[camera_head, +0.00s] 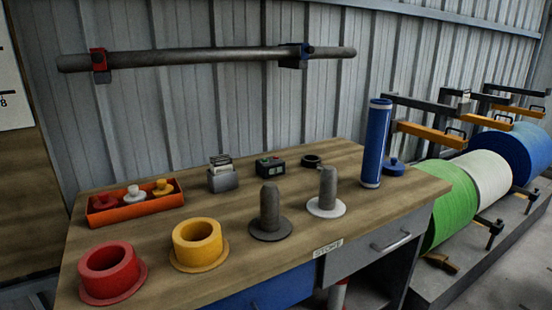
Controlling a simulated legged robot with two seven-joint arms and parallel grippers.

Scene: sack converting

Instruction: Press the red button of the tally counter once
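The tally counter looks to be the small dark box (271,166) near the back middle of the wooden table (235,225). It has a green patch on its front and a small red spot on top, which I take to be the red button (265,159). The box is too small in view to read any digits. Neither of my grippers is in view, and nothing is seen touching the box.
Left of the box stands a grey card holder (222,178); right lies a dark ring (312,161). In front are two upright grey pegs (269,208) (328,190), and yellow (199,243) and red (110,272) flanged rings. An orange tray (135,208) and blue cylinder (376,143) flank them.

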